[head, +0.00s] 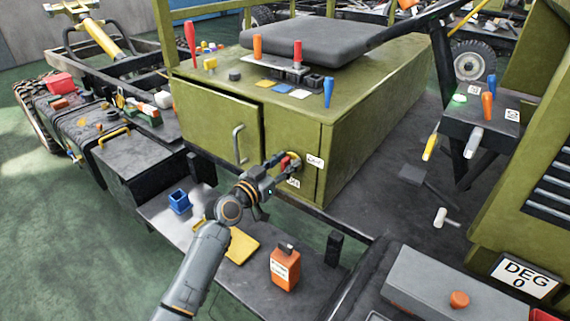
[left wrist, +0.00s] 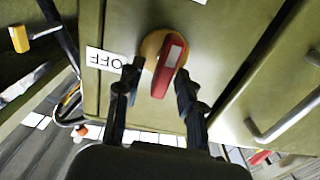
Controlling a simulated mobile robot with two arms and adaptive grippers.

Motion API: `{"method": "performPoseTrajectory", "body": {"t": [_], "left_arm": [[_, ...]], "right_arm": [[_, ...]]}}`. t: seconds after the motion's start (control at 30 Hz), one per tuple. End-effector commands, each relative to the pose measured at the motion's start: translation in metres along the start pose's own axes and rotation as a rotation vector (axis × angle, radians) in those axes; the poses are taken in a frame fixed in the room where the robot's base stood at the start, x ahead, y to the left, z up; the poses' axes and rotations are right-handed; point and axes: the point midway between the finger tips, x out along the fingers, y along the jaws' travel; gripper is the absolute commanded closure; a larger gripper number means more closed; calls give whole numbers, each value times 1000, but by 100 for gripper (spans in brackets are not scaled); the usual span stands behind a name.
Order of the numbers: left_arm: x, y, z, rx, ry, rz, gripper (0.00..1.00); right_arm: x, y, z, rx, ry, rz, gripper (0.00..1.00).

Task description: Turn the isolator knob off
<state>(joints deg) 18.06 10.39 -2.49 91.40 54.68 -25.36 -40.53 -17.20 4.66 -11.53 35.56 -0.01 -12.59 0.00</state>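The isolator knob, a red handle on a yellow round base, is on the front of the green cabinet (head: 222,120); it shows in the head view (head: 293,158) and the left wrist view (left wrist: 169,66). In the wrist view an upside-down OFF label (left wrist: 106,62) is left of the knob, and the handle leans slightly from upright. My left gripper (head: 279,166) is at the knob. In the wrist view its fingers (left wrist: 158,85) stand apart on either side of the red handle, with a gap visible; contact cannot be told. My right gripper is not in view.
A cabinet door handle (head: 239,145) sticks out left of the knob.

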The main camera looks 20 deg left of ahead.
Motion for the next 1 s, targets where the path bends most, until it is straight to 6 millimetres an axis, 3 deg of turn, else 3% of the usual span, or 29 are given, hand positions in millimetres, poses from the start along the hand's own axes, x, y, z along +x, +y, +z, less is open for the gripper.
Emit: {"method": "performPoseTrajectory", "body": {"t": [0.27, 0.43, 1.0], "left_arm": [[1, 0, 0, 0, 0, 0, 64], [1, 0, 0, 0, 0, 0, 99], [1, -2, 0, -111, 0, 0, 100]], "right_arm": [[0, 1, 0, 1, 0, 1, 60], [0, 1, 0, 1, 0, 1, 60], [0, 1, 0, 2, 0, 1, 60]]}}
